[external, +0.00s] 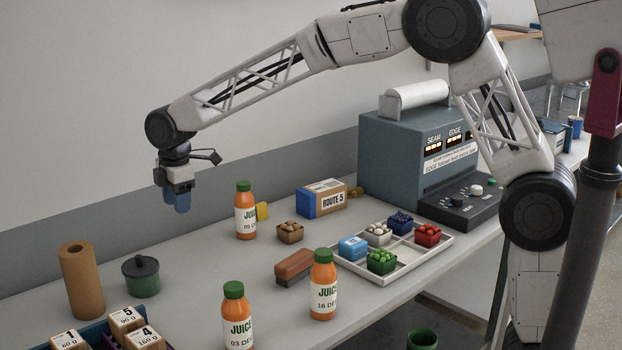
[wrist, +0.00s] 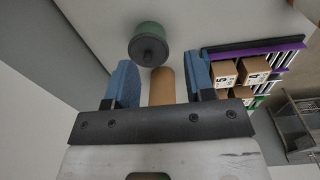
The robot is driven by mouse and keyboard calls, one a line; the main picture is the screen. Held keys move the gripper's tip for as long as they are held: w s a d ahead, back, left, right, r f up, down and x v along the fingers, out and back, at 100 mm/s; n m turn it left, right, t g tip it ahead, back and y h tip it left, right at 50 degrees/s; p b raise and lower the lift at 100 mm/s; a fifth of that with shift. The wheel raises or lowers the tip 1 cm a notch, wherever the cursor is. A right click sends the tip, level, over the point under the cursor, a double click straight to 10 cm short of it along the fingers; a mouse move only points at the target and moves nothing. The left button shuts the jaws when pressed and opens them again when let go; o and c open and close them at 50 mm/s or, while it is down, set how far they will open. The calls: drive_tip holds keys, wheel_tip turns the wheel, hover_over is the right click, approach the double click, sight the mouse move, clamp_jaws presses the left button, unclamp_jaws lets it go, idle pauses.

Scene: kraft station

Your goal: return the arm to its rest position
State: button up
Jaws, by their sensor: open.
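My gripper (external: 178,203) hangs above the far left part of the table (external: 215,285), fingers pointing down, with nothing held. In the wrist view the two blue fingers (wrist: 158,85) stand apart. A brown cardboard cylinder (external: 81,281) stands upright on the table to the left of and below my gripper; it also shows between the fingers in the wrist view (wrist: 162,88), lower down and apart from them. A dark green lidded pot (external: 142,278) stands beside the cylinder. My arm stretches from the right across the top of the external view.
Three orange juice bottles (external: 246,212) stand on the table. A white divided tray (external: 412,262) holds several small punnets. A blue-grey machine (external: 405,150) stands behind it. A ROUTE 5 box (external: 322,198) lies near the wall. A bin with numbered boxes (external: 143,338) is at front left.

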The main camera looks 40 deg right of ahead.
drive_tip(key=s+d+r+m+t, duration=0.1)
drive_tip(key=s+d+r+m, duration=0.3)
drive_tip(key=s+d, duration=0.6)
drive_tip(key=s+d+r+m, duration=0.4)
drive_tip(key=s+d, duration=0.7)
drive_tip(key=s+d+f+m, duration=0.2)
drive_tip(key=s+d+m, duration=0.1)
drive_tip(key=s, duration=0.5)
drive_tip(key=s+d+f+m, duration=0.2)
drive_tip(key=s+d+m, duration=0.1)
drive_tip(key=s, duration=0.6)
drive_tip(key=s+d+f+m+t, duration=0.1)
drive_tip(key=s+d+m, duration=0.2)
drive_tip(key=s, duration=0.6)
drive_tip(key=shift+d+f+m, duration=0.3)
drive_tip(key=shift+d+f, duration=0.1)
drive_tip(key=shift+d, duration=0.85)
